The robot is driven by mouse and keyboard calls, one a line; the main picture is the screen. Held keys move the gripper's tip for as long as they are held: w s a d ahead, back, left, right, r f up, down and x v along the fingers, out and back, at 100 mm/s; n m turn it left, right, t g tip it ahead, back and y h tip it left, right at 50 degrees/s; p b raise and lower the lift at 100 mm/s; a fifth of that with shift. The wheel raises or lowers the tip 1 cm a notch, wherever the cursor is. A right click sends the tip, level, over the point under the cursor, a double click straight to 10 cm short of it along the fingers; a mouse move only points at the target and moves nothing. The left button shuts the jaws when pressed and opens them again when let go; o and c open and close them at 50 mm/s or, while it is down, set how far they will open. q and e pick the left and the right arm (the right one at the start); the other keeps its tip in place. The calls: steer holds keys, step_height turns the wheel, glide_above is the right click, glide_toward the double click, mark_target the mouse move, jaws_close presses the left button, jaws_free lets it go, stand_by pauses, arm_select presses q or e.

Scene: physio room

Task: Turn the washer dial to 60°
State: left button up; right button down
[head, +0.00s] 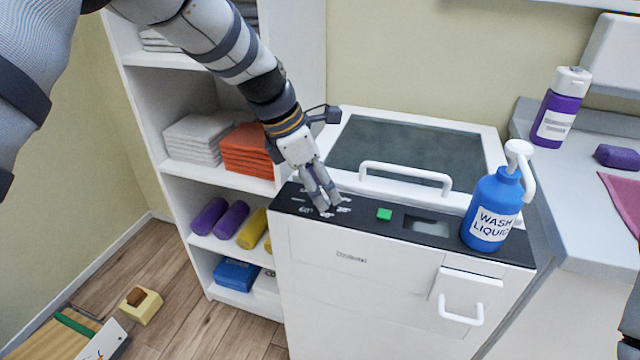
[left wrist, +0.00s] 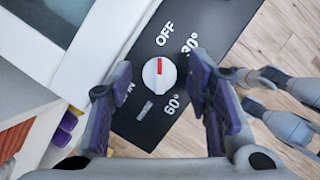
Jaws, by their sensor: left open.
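The washer (head: 355,285) is white with a black control panel on its top front edge. The dial (left wrist: 159,75) is a round white knob with a red mark in the left wrist view. The mark points towards the OFF label (left wrist: 164,33). The 60° label (left wrist: 172,104) is on the other side of the dial, and 30° is beside OFF. My left gripper (head: 329,204) is over the panel's left end, hiding the dial in the head view. In the left wrist view it (left wrist: 160,66) is open, its fingers on either side of the dial, with gaps visible. My right gripper is not recognisable.
A green button (head: 384,214) and a dark display (head: 427,226) are right of the dial. A blue wash liquid bottle (head: 492,207) stands on the panel's right end. The lid has a white handle (head: 405,175). A shelf with towels (head: 195,138) stands left.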

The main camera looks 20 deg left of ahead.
arm_select(q)
jaws_close()
steer(key=shift+f, duration=0.1)
